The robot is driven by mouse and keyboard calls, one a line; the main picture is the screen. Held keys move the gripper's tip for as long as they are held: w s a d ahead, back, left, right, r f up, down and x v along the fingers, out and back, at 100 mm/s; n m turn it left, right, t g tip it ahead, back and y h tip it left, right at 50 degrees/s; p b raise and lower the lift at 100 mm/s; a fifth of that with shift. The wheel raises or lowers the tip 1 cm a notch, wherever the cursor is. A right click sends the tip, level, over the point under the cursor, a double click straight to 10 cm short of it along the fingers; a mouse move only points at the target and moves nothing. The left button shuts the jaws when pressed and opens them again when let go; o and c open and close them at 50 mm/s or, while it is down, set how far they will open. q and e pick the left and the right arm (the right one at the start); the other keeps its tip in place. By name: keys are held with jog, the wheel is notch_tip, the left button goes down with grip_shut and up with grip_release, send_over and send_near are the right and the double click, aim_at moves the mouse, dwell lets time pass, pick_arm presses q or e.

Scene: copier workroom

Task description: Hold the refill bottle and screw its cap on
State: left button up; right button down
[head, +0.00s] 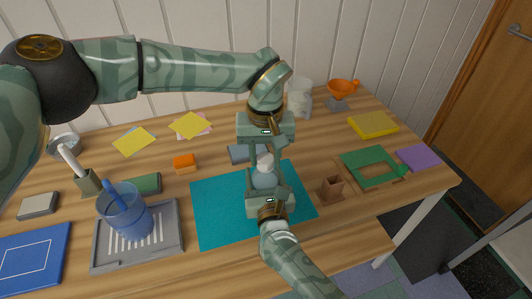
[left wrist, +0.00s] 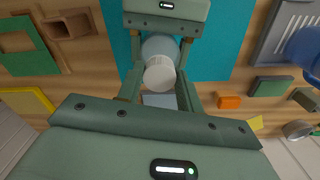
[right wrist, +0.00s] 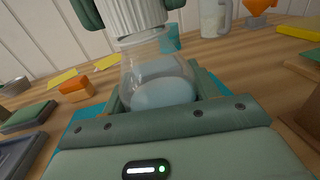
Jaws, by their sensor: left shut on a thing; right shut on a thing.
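The refill bottle (head: 264,180), clear with pale blue liquid, stands over the teal mat (head: 215,212). My right gripper (head: 266,182) is shut on its body from the near side; the bottle fills the right wrist view (right wrist: 158,82). My left gripper (head: 265,158) is shut on the white ribbed cap (head: 265,162), reaching in from the far side. In the right wrist view the cap (right wrist: 130,14) sits at the bottle's mouth, between my left fingers. The left wrist view shows the cap (left wrist: 159,73) in line with the bottle (left wrist: 160,47). Whether the threads engage is hidden.
A grey tray (head: 98,250) with a blue cup (head: 122,215) stands left of the mat. An orange block (head: 185,163) lies behind it. A small brown box (head: 331,188) and a green frame (head: 352,160) lie to the right. A clear pitcher (head: 300,98) stands behind.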

pick_arm(q)
jog(key=o, duration=0.9)
jog(key=shift+r, duration=2.3)
